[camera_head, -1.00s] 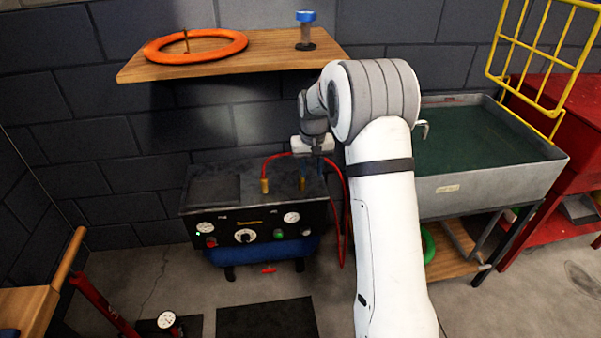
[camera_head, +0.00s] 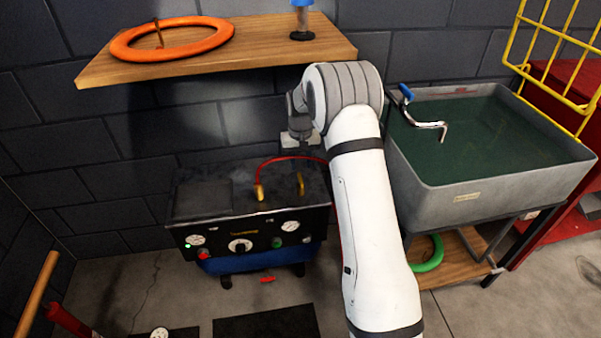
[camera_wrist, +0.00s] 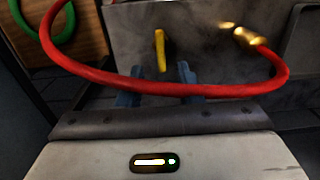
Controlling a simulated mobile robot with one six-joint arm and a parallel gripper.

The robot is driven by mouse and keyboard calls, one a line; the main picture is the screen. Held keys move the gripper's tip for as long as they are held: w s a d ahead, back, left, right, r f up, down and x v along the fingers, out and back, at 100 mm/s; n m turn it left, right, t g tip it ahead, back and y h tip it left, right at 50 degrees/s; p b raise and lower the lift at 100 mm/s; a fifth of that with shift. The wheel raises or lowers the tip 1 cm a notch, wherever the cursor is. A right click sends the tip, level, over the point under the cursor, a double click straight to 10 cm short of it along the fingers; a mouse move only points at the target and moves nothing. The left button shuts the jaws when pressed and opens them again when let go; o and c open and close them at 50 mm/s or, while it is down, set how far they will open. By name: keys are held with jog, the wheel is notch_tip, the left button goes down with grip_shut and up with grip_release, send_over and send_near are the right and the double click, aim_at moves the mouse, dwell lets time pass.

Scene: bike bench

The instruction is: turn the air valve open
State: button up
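The air valve (camera_head: 300,184) is a small yellow lever on the top of the dark compressor (camera_head: 215,228). In the wrist view the lever (camera_wrist: 160,50) stands upright beyond my fingers, near the middle. My gripper (camera_wrist: 157,82) has two blue fingers spread apart with nothing seen between them except the red hose passing across the view. In the head view my gripper (camera_head: 300,143) is above and behind the valve; its fingertips are hard to see there. The lever appears apart from the fingers.
A red hose (camera_head: 285,159) arches from a brass fitting (camera_head: 259,192) beside the valve and crosses before my fingers in the wrist view. A wooden shelf (camera_head: 240,62) hangs above. A grey sink (camera_head: 470,195) stands at the right, with a green ring (camera_head: 430,255) below.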

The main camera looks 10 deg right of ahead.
aim_at(301, 178)
notch_tip(301, 178, down, 6)
jog(key=shift+r+b, duration=0.15)
jog(key=shift+b, duration=0.2)
jog(key=shift+c, duration=0.5)
grip_shut()
